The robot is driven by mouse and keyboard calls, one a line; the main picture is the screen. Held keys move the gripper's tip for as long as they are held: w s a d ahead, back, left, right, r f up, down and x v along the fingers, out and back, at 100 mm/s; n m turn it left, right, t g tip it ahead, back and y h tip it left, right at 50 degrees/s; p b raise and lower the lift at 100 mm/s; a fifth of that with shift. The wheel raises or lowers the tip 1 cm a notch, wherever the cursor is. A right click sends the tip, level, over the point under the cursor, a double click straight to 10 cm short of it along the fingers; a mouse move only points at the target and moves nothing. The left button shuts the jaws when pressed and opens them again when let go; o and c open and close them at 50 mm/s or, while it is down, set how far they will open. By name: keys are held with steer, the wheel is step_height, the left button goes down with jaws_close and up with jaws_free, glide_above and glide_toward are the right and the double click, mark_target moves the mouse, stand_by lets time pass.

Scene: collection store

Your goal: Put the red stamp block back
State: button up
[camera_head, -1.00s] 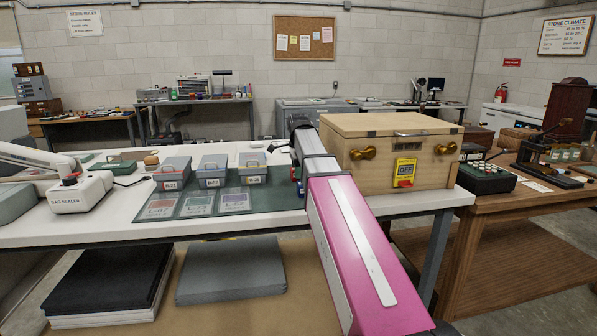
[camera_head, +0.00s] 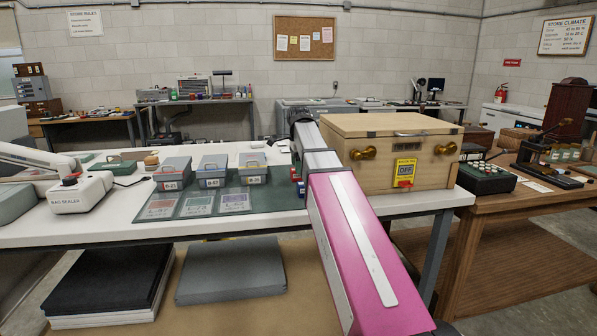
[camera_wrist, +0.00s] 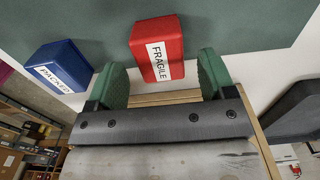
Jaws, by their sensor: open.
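The red stamp block (camera_wrist: 155,30), with a white FRAGILE label, shows at the top centre of the wrist view. My gripper (camera_wrist: 163,80) is open, with one green finger on each side of the block's near end. I see gaps between the block and both fingers. How deep the block sits between them I cannot tell. In the head view a small red part of the block (camera_head: 300,188) shows beside my arm, which hides most of the gripper. A blue stamp block (camera_wrist: 68,57) labelled PACKED lies to the left in the wrist view.
A wooden box (camera_head: 390,150) with brass knobs and an OFF switch stands close to the right of my arm. A green mat (camera_head: 270,203) bears grey lidded boxes (camera_head: 213,170) and cards on the left. The white table's front strip (camera_head: 100,235) is clear.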

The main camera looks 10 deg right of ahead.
step_height(320, 180, up, 10)
steer(key=shift+f, duration=0.2)
